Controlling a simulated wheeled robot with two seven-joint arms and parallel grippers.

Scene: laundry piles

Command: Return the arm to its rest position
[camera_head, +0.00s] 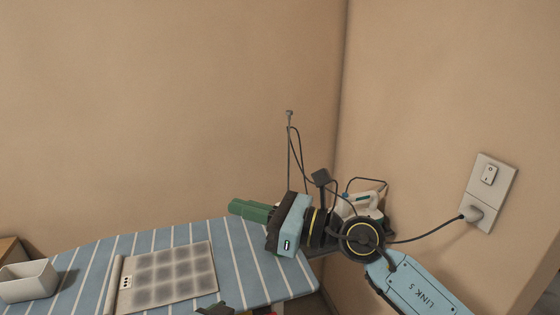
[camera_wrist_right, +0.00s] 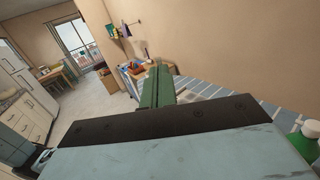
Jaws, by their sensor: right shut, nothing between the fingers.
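My right arm comes in from the lower right in the head view. Its right gripper (camera_head: 248,210) has green fingers pressed together, pointing left above the far part of the striped ironing board (camera_head: 245,262). The shut green fingers also show in the right wrist view (camera_wrist_right: 157,87), with nothing between them. A dark tip at the bottom edge of the head view may belong to my left gripper, but too little shows to be sure.
A grey mat with a grid of squares (camera_head: 172,277) lies on the board. A white bin (camera_head: 28,281) stands at the left. A white iron (camera_head: 357,204) sits behind my right arm. A cord runs to the wall socket (camera_head: 476,213). Walls close off the corner.

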